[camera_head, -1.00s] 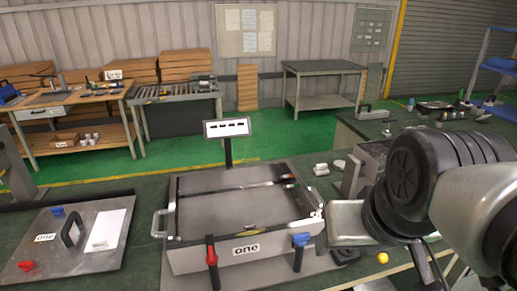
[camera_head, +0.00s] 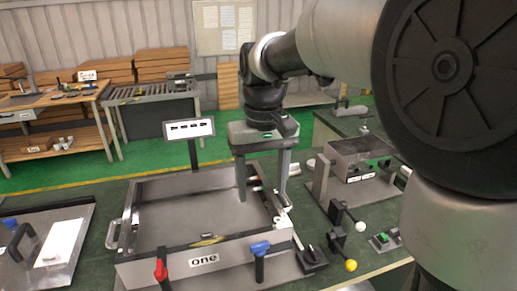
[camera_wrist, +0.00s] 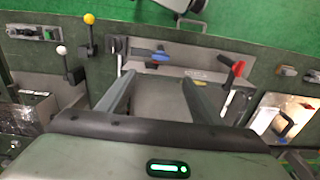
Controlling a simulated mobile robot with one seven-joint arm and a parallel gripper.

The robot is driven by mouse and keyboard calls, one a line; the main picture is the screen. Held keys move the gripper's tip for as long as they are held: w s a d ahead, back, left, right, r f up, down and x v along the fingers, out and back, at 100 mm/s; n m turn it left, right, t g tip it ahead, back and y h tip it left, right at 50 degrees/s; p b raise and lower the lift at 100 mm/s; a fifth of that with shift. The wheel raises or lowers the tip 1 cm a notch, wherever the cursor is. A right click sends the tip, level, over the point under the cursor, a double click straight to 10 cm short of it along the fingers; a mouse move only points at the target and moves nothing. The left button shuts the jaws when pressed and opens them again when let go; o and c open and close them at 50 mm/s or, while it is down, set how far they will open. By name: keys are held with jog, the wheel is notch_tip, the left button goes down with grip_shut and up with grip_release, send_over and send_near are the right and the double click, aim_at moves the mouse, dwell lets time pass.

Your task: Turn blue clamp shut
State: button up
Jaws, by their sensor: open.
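The blue clamp (camera_head: 260,249) is at the front wall of the metal box, right of the "one" label. Its blue handle tops a dark upright stem. It also shows in the wrist view (camera_wrist: 159,57), just beyond my fingertips and roughly between them. My gripper (camera_head: 263,199) points down over the right part of the box, behind the blue clamp in the head view. Its two fingers are spread wide, with nothing between them. It also shows in the wrist view (camera_wrist: 160,76). The metal box (camera_head: 135,198) is open-topped.
A red clamp (camera_head: 160,271) stands left of the label. Levers with a white knob (camera_head: 361,227) and a yellow knob (camera_head: 351,265) stand to the right. A sign (camera_head: 190,129) rises behind the box. A lid-like plate (camera_head: 75,222) lies at left.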

jog(key=b, duration=0.1)
send_near(260, 244)
notch_tip(260, 244, down, 8)
jog(key=shift+w+a+f, duration=0.1)
jog(key=shift+f, duration=0.05)
dwell(0.4)
grip_shut()
